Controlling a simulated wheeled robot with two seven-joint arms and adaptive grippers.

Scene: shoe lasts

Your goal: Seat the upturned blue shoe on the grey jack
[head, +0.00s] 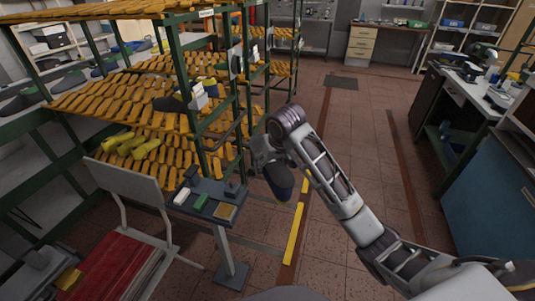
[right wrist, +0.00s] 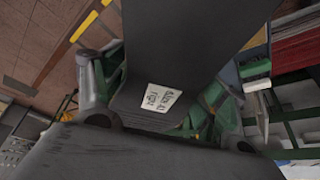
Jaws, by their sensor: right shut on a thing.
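My right gripper (head: 264,154) is shut on the dark blue shoe (head: 281,183), which has a tan edge along one side. The shoe hangs below and right of the gripper, above the floor and right of the small table; I cannot tell which way its sole faces. In the right wrist view a large dark surface, likely part of the shoe (right wrist: 195,40), fills the top middle and bears a white label. A small grey upright piece on the table, likely the jack (head: 232,189), stands left of the shoe, apart from it. My left gripper is not in view.
The small grey table (head: 210,190) also holds a white block (head: 181,196), a green block (head: 201,203) and a tan-topped box (head: 225,211). A chair (head: 130,180) with a red seat stands left of it. A green-framed rack (head: 200,130) of orange lasts rises behind. Floor to the right is clear.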

